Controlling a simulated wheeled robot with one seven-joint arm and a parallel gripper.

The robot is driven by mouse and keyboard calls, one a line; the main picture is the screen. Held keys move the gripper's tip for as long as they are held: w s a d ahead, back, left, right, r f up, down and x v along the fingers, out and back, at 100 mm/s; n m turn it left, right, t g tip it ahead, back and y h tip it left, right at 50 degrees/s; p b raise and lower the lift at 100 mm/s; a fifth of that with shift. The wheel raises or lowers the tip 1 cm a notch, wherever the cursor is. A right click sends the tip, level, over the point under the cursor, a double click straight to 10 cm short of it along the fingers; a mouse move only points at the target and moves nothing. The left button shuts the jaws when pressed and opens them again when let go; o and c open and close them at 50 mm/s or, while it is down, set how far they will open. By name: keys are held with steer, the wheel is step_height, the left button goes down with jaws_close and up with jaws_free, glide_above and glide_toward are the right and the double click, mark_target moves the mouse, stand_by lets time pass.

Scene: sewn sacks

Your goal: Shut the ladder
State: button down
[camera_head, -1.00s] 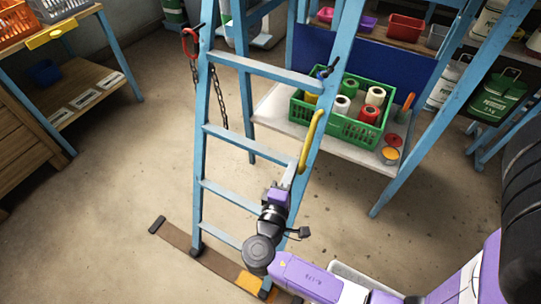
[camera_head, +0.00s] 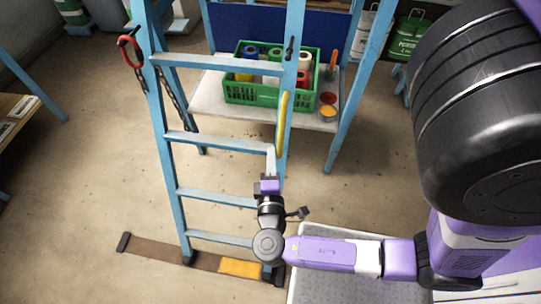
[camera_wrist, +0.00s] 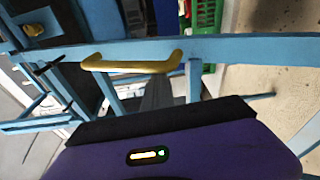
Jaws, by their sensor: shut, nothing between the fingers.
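The blue ladder (camera_head: 207,197) stands open in the head view, its front frame apart from the rear legs (camera_head: 340,135). A yellow handle (camera_head: 283,120) is on its right front rail; it also shows in the wrist view (camera_wrist: 130,67), ahead of the gripper body. My gripper (camera_head: 270,157) is shut and empty, beside the right rail near the handle's lower end. I cannot tell whether it touches the rail. A red hook (camera_head: 124,48) with a dark chain (camera_head: 172,90) hangs at the left rail. The fingertips are not clear in the wrist view.
A brown floor strip (camera_head: 150,248) with an orange patch (camera_head: 240,268) lies at the ladder's feet. Behind, a low shelf (camera_head: 210,95) holds a green crate (camera_head: 265,95) of several rolls. A wooden table (camera_head: 18,105) stands at left. The floor left of the ladder is clear.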

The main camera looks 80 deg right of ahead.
steer(key=shift+s+d+f+g, duration=0.15)
steer(key=shift+s+g, duration=0.25)
steer(key=shift+s, duration=0.05)
steer(key=w, duration=0.5)
steer(key=s+a+b, duration=0.1)
steer(key=s+a, duration=0.1)
steer(key=a, duration=0.7)
steer(key=shift+a+t, duration=0.3)
steer(key=shift+t, duration=0.1)
